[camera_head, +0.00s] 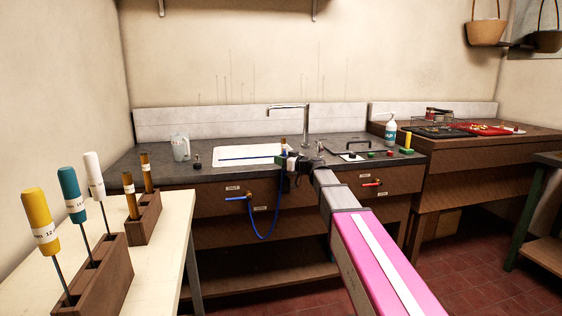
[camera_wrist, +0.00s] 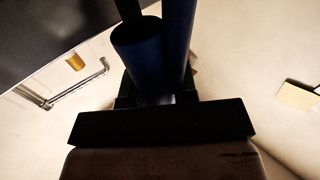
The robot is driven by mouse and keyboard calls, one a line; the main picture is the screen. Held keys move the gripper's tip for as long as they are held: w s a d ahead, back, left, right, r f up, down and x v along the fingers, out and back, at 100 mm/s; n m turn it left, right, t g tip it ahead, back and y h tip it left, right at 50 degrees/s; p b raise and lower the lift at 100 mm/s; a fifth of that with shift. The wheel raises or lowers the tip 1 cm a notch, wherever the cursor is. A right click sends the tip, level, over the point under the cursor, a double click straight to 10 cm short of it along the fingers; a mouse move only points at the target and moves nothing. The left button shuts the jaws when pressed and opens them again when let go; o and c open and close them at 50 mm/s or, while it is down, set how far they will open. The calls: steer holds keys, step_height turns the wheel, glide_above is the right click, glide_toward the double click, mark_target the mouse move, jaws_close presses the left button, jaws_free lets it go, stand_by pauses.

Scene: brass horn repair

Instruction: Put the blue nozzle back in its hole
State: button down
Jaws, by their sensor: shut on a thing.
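My gripper (camera_head: 288,163) is over the front of the counter (camera_head: 170,176), at the right end of the white sink (camera_head: 228,151). It is shut on a dark blue cylindrical thing, which I take for the blue nozzle (camera_wrist: 140,48); this fills the middle of the wrist view. A second blue tube (camera_wrist: 178,38) runs close beside it there. In the head view, a blue hose (camera_head: 267,236) loops from the left drawer front up towards my gripper. A thin blue rod-like line (camera_head: 245,158) crosses the sink. The hole cannot be made out.
A tap (camera_head: 307,125) stands behind my gripper. Handled tools stand in wooden racks (camera_head: 107,277) on the pale table.

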steer(key=shift+f, duration=1.45)
stand_by(0.9)
steer(key=shift+r, duration=1.1)
steer(key=shift+f, duration=1.3)
stand_by(0.9)
steer(key=c, duration=0.8)
jaws_free()
steer(key=shift+w, duration=0.15)
steer(key=shift+d, duration=0.15)
steer(key=v, duration=1.1)
steer(key=shift+a, duration=0.2)
steer(key=shift+f, duration=0.1)
